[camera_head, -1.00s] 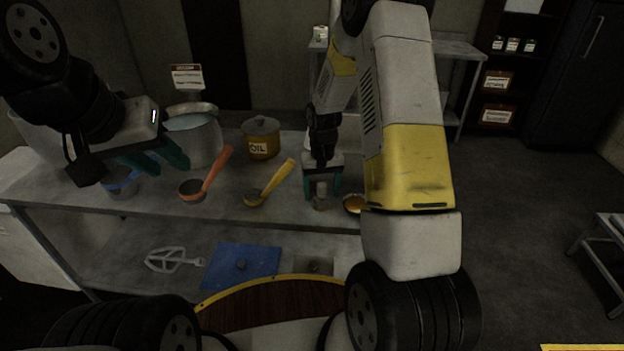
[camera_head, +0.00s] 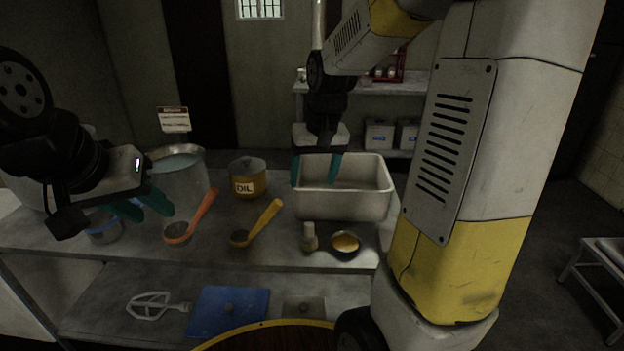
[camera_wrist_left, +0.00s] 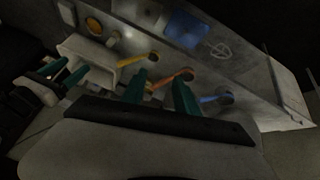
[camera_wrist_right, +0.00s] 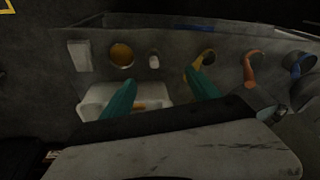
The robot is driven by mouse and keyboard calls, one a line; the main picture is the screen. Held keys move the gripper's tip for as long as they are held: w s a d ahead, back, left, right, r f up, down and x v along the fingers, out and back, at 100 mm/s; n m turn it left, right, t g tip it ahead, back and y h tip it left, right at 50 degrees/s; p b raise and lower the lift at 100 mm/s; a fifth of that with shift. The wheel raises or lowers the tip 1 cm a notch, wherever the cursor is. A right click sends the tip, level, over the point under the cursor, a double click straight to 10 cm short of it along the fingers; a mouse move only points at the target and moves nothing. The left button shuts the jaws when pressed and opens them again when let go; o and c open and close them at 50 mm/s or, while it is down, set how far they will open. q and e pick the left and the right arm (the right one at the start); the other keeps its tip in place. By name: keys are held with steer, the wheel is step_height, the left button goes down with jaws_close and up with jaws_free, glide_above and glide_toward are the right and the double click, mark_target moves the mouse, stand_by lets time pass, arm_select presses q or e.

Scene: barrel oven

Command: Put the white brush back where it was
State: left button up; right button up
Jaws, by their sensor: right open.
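The white brush (camera_head: 309,237) stands upright on the metal table near its front edge, just left of a small bowl of yellow liquid (camera_head: 345,243). It also shows in the right wrist view (camera_wrist_right: 154,62), with nothing gripping it. My left gripper (camera_head: 150,204) hangs over the left of the table by the blue-handled ladle. Its fingers are apart and empty in the left wrist view (camera_wrist_left: 160,92).
A yellow ladle (camera_head: 258,224) and an orange ladle (camera_head: 192,219) lie left of the brush. An oil pot (camera_head: 248,180) and a large metal pot (camera_head: 180,176) stand behind. The white tub (camera_head: 358,204) stands at the back right. A blue board (camera_head: 228,312) is on the lower shelf.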

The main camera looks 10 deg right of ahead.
steer(key=s+r+t, duration=0.2)
steer(key=s+r, duration=0.2)
steer(key=s, duration=0.4)
steer(key=s+a+r+t+y, duration=0.1)
steer(key=s+r, duration=0.2)
steer(key=s, duration=0.5)
steer(key=shift+s+a+r+n+t, duration=0.2)
steer(key=shift+a+r+n+t, duration=0.1)
steer(key=shift+r+t, duration=0.1)
